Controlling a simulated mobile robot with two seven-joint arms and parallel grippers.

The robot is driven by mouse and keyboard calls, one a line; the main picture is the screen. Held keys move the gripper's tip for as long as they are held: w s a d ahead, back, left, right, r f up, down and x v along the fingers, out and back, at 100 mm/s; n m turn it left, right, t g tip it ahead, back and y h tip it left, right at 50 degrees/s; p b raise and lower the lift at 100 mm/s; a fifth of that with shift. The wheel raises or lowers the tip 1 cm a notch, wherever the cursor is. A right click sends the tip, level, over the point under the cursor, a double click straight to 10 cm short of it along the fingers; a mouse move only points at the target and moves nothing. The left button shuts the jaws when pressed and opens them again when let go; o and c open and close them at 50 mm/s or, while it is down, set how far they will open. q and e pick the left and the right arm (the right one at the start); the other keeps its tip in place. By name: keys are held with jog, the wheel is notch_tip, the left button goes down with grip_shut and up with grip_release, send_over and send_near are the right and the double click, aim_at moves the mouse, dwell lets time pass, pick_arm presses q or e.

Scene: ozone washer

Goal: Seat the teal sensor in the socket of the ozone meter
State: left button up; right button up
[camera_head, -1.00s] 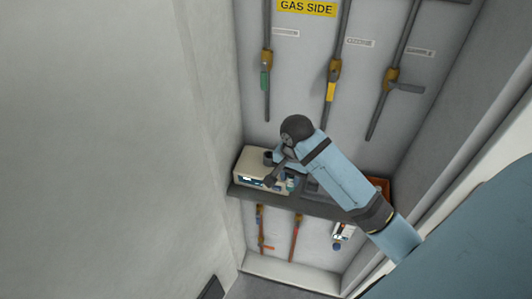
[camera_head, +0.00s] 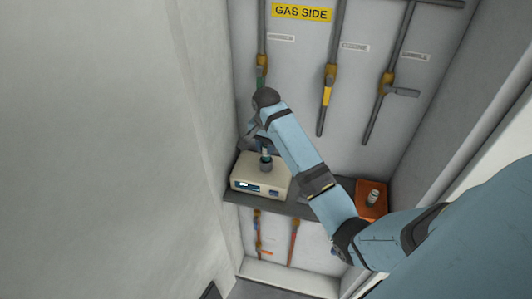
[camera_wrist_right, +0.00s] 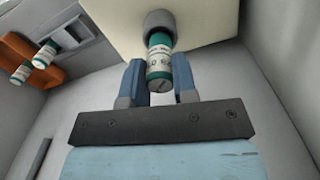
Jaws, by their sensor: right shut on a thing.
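The ozone meter (camera_head: 248,187) is a cream box with a lit display at the left end of the shelf. Its grey round socket (camera_head: 266,163) stands on top, and also shows in the right wrist view (camera_wrist_right: 172,21). The teal sensor (camera_wrist_right: 159,65), a white cylinder with teal bands, has one end at the mouth of this socket, in line with it. How deep it sits I cannot tell. My right gripper (camera_wrist_right: 158,85) is shut on the sensor, a finger on each side. In the head view the sensor (camera_head: 265,152) shows just above the socket. My left gripper is out of view.
An orange tray (camera_head: 366,212) stands at the shelf's right end. Two similar banded cylinders (camera_wrist_right: 46,55) show by it in the right wrist view. Pipes with valve handles (camera_head: 330,80) run down the wall above. My right arm crosses over the shelf.

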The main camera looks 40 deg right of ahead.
aim_at(266, 154)
jog(key=shift+f, duration=1.7)
jog(key=shift+f, duration=0.1)
jog(key=o, duration=0.9)
notch_tip(266, 154, up, 9)
jog(key=shift+d+r, duration=0.1)
jog(key=shift+r, duration=1.35)
jog(key=s+a+f+n+t+y, duration=0.1)
jog(key=s+a+f+n+t, duration=0.25)
jog(key=a+f, duration=0.55)
jog(key=s+a+f+n+t, duration=0.2)
jog(key=s+f+n, duration=0.1)
jog(key=s, duration=0.5)
jog(key=s+a+f+n+t+y, duration=0.1)
jog(key=s+a+f+n+t, duration=0.2)
jog(key=s+f, duration=0.3)
jog(key=s+a+f+n+t, duration=0.2)
jog(key=s+f+n, duration=0.2)
jog(key=s, duration=0.5)
jog(key=shift+s+a+f+n+y, duration=0.25)
jog(key=shift+s+f+n+y, duration=0.15)
jog(key=shift+n, duration=0.25)
